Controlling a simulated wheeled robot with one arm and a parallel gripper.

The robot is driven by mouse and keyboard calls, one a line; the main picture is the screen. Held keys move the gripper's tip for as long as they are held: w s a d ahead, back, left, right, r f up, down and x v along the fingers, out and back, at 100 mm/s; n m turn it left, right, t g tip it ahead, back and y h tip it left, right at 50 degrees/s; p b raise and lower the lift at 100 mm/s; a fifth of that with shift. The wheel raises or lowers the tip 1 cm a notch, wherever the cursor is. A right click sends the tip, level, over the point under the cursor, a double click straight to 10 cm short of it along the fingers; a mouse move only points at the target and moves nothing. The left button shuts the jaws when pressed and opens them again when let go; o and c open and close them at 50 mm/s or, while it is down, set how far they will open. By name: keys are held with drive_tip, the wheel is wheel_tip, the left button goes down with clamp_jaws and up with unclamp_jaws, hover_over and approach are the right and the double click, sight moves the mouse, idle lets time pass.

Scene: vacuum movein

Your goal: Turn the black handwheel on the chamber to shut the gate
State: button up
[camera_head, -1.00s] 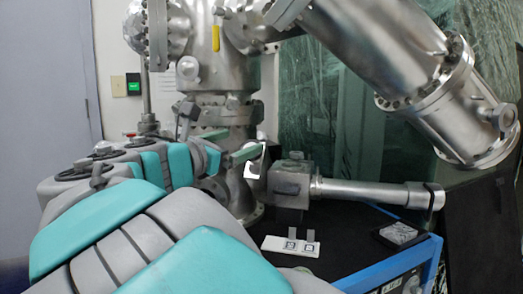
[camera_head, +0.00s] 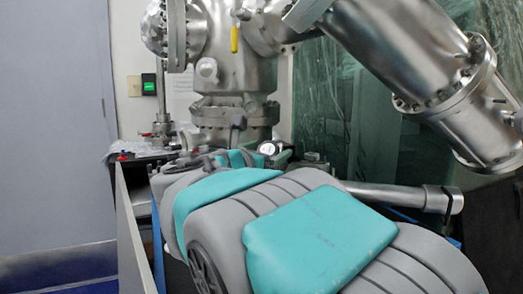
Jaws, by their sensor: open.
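The steel chamber (camera_head: 232,72) stands upright at the back centre, with bolted flanges and a yellow tag on it. I cannot clearly make out the black handwheel. A small round part with a dark rim and pale face (camera_head: 268,148) shows low in front of the chamber, but I cannot tell what it is. My gripper (camera_head: 276,158) is only partly seen, as greenish finger parts close to that round part. My grey and teal arm covers most of it and the chamber's lower area. The jaws are open, and I see nothing held.
A thick steel tube (camera_head: 400,60) slants down at the upper right. A thinner horizontal steel tube (camera_head: 395,194) ends right of my arm. Clear plastic sheeting (camera_head: 385,120) hangs behind. A grey door (camera_head: 55,120) is at the left. My arm hides most of the bench.

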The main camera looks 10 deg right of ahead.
drive_tip(key=shift+c, duration=0.2)
drive_tip(key=c, duration=1.3)
